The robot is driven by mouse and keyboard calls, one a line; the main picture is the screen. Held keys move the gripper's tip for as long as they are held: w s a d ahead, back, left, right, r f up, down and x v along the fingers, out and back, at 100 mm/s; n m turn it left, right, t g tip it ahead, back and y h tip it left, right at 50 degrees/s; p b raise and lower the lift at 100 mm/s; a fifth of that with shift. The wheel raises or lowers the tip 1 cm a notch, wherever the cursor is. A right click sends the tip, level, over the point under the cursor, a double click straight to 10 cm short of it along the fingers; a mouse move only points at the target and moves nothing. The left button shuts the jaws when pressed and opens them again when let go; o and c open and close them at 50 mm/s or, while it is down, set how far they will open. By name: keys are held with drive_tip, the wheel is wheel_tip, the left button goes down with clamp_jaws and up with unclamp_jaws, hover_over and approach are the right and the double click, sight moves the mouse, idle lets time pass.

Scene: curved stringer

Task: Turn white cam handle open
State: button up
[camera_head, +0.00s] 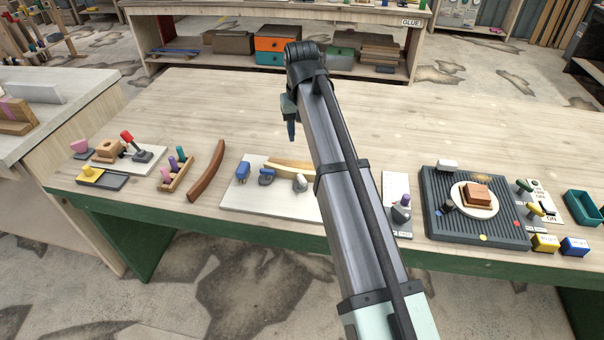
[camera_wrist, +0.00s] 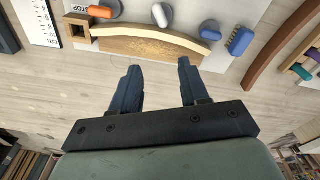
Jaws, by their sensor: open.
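The white cam handle (camera_wrist: 160,14) shows at the top of the wrist view, on a grey round base on a pale board (camera_wrist: 238,12). It also shows in the head view (camera_head: 300,182), just left of my arm. A curved wooden strip (camera_wrist: 150,35) lies on the board beside it, between the handle and my gripper in the wrist view. My gripper (camera_wrist: 158,66) is open and empty, its two blue fingers apart, over bare table short of the strip. In the head view only part of my gripper (camera_head: 291,130) shows, behind the board.
An orange handle (camera_wrist: 101,12) and a blue handle (camera_wrist: 210,30) flank the white one. A blue block-like piece (camera_wrist: 240,41) sits farther right, then a brown curved bar (camera_wrist: 283,46). In the head view, my arm hides the board's right part. The table behind the board is clear.

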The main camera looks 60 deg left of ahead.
sight(302, 177)
drive_tip(key=f+n, duration=0.1)
drive_tip(key=f, duration=0.3)
drive_tip(key=d+f+n, duration=0.1)
drive_tip(key=f, duration=0.4)
drive_tip(key=s+f+h, duration=0.1)
drive_tip(key=f, duration=0.4)
drive_tip(key=shift+d+n+g, duration=0.25)
drive_tip(key=shift+n+g, duration=0.15)
drive_tip(key=shift+r, duration=0.1)
clamp_jaws()
